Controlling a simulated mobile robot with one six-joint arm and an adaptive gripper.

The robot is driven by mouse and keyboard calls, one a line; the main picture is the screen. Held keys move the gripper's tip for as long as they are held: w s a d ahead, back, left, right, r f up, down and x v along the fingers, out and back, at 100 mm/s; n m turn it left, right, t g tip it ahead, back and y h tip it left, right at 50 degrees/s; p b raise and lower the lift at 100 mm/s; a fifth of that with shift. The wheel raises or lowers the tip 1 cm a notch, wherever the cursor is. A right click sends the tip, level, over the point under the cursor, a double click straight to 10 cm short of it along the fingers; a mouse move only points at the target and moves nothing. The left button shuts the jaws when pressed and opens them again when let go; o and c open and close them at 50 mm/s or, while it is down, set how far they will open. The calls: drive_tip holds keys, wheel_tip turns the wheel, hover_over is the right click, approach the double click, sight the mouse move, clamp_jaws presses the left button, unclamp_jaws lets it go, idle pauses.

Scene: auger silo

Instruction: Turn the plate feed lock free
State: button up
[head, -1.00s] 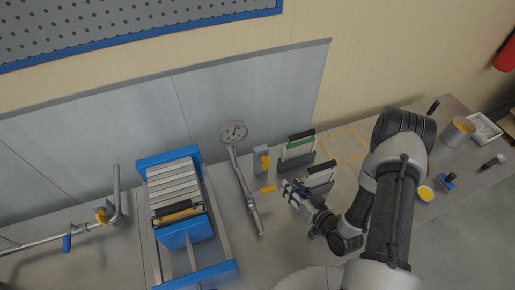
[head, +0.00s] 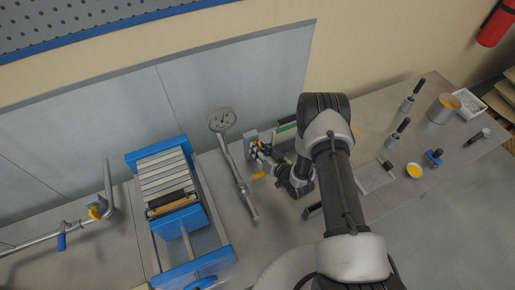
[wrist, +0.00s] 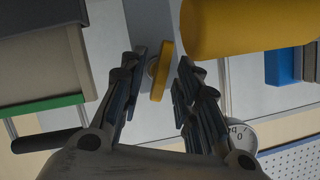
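A grey block (head: 251,137) stands on the bench between the gauge pipe and a green-edged plate holder. Its small yellow handle, which I take for the plate feed lock, is mostly hidden by my gripper in the head view. In the wrist view the yellow handle (wrist: 160,70) appears between the two fingers, with gaps on both sides. My gripper (head: 259,152) is open at the block; its fingers (wrist: 154,88) do not visibly close on anything. A larger yellow cylinder (wrist: 250,25) is close to the camera; a yellow piece (head: 259,175) shows below my gripper in the head view.
The gauge (head: 222,119) on its pipe stands just left. Further left is a blue frame (head: 160,149) with stacked plates. The green-edged holder (head: 286,133) is close on the right. A tin (head: 443,108) and a yellow dish (head: 414,170) stand far right.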

drive_tip(key=shift+w+a+f, duration=0.25)
drive_tip(key=shift+w+a, duration=0.1)
drive_tip(key=shift+w, duration=0.25)
drive_tip(key=shift+c, duration=0.4)
clamp_jaws()
